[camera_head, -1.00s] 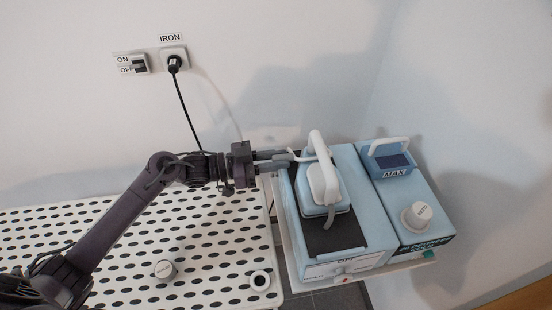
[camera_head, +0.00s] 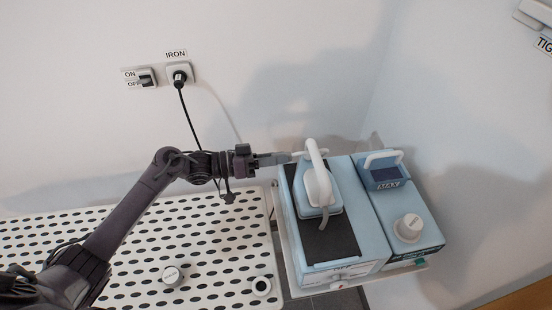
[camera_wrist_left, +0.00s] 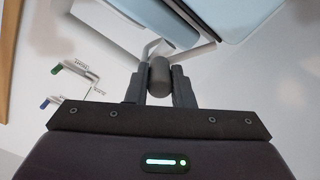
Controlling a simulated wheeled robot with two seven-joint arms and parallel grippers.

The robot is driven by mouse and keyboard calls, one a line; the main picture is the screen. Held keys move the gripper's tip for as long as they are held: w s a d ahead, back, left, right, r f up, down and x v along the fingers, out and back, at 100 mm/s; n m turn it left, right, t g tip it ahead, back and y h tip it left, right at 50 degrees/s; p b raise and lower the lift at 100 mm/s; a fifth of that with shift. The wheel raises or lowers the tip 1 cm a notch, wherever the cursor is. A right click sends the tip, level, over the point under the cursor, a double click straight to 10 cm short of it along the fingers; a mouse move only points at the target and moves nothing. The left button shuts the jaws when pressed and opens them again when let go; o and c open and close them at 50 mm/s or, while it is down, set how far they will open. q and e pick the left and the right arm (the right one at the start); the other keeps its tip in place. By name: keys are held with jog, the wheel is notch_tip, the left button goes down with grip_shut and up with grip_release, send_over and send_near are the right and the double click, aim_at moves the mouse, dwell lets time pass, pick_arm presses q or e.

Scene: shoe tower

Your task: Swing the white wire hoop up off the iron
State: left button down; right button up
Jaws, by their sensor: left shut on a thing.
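The pale blue iron (camera_head: 309,197) with its thick white handle (camera_head: 318,178) rests on a dark pad on top of a light blue unit. The thin white wire hoop (camera_head: 297,155) shows in part at the iron's far left end. Its course behind the handle is hidden. My left gripper (camera_head: 288,158) reaches in from the left and is shut on the hoop's end. In the left wrist view its fingers (camera_wrist_left: 159,88) clasp a grey cylindrical grip (camera_wrist_left: 159,76), with a pale rod (camera_wrist_left: 195,51) running off beyond it. My right gripper is out of view.
A blue box with a white handle (camera_head: 383,158) and a white knob (camera_head: 408,227) stands close right of the iron. A perforated white table (camera_head: 150,232) with a knob (camera_head: 172,276) lies left. The iron's plug (camera_head: 180,77) is in the wall socket.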

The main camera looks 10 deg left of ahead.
pick_arm(q)
jog(key=shift+w+a+r+n+p, duration=0.25)
jog(key=shift+w+n, duration=0.3)
jog(key=shift+n, duration=0.5)
jog(key=shift+w+a+r+n+p, duration=0.2)
jog(key=shift+w+n, duration=0.4)
jog(key=shift+n, duration=0.4)
jog(key=shift+w+a+r+n+p, duration=0.15)
jog(key=shift+w+a+n+p, duration=0.3)
jog(key=shift+n, duration=0.6)
jog(key=shift+w+d, duration=0.1)
jog(key=shift+d, duration=0.05)
jog(key=c, duration=1.3)
grip_release()
jog(key=shift+f, duration=0.1)
jog(key=shift+o, duration=0.2)
jog(key=b+v, duration=0.2)
jog(key=v, duration=0.5)
jog(key=shift+a+b, duration=0.35)
jog(key=shift+a, duration=0.05)
